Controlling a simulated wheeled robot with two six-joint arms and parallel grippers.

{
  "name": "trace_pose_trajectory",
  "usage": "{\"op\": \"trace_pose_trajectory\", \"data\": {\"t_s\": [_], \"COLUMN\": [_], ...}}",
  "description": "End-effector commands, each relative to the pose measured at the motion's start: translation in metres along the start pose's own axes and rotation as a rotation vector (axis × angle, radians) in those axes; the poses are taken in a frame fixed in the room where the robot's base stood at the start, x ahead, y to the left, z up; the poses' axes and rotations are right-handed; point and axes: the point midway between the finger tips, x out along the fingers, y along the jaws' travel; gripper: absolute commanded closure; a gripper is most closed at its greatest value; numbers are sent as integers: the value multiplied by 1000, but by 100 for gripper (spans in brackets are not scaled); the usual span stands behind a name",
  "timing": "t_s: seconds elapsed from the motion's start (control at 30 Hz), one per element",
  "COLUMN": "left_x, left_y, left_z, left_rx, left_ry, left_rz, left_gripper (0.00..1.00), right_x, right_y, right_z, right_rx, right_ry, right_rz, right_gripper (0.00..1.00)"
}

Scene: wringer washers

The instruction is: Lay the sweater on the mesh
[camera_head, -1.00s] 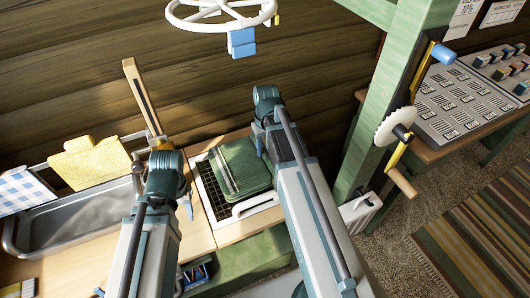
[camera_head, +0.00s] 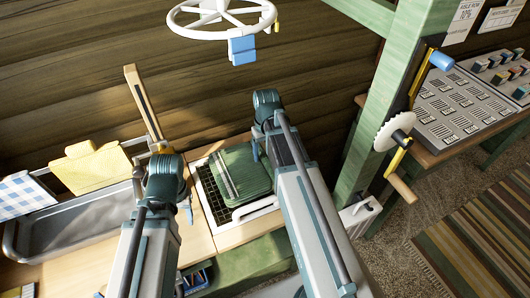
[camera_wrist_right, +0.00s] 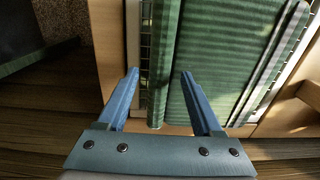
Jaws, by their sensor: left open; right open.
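The green folded sweater (camera_head: 246,174) lies flat on the mesh (camera_head: 215,199), a dark grid in a white frame. Light stripes run along its left side. Bare grid shows along the left of the sweater. My right gripper (camera_head: 256,148) is open at the sweater's far right edge. In the right wrist view its two blue fingers (camera_wrist_right: 159,77) are apart, with a rolled green edge of the sweater (camera_wrist_right: 220,60) between them in the picture; I cannot tell whether they touch it. My left gripper (camera_head: 188,212) is beside the mesh's left edge, empty.
A metal basin (camera_head: 75,225) stands at the left with a yellow cloth (camera_head: 92,167) and a blue checked cloth (camera_head: 25,194) at its back. A green post (camera_head: 375,130) with a crank rises at the right. A white wheel (camera_head: 222,14) hangs above.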

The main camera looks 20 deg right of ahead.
Motion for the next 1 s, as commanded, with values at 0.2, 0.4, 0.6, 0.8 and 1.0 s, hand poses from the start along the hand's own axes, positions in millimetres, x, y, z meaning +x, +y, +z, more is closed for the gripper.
{"op": "trace_pose_trajectory", "data": {"t_s": [0.2,0.4,0.6,0.8,1.0], "left_x": [-25,-55,-86,-110,-117], "left_y": [-2,-5,-8,-11,-11], "left_z": [2,3,5,6,7], "left_rx": [0,0,0,1,1], "left_ry": [0,0,0,0,0], "left_rz": [0,0,0,0,0], "left_gripper": [50,50,50,50,50], "right_x": [-25,-55,-86,-111,-118], "right_y": [0,0,0,0,0], "right_z": [0,0,0,0,0], "right_rx": [0,0,0,0,0], "right_ry": [0,0,0,0,0], "right_rz": [0,0,0,0,0], "right_gripper": [33,33,33,33,33]}}
